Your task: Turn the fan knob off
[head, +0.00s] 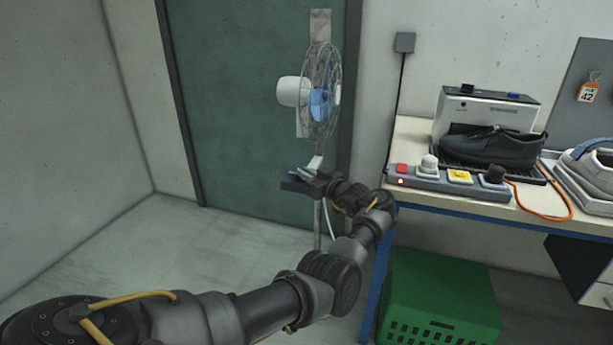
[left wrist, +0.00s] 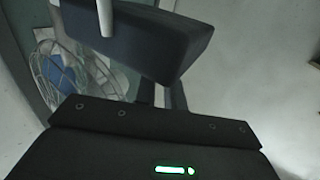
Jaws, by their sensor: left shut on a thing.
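The fan (head: 322,104) stands in front of the dark green door, with a white motor housing, a blue hub and a wire cage. Its cage shows blurred in the left wrist view (left wrist: 72,62). A dark box (head: 296,184) sits on the fan's stand below the head; it also shows in the left wrist view (left wrist: 165,45), beside a white post. My left gripper (head: 318,182) is at this box, its fingers reaching to it in the left wrist view. It is shut on the fan knob, which the box and fingers hide. My right gripper is out of view.
A workbench (head: 480,208) at the right holds a control strip (head: 405,182), a black shoe (head: 490,148) and a machine (head: 487,106). A green crate (head: 440,300) stands under it. The floor (head: 140,240) at left is clear.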

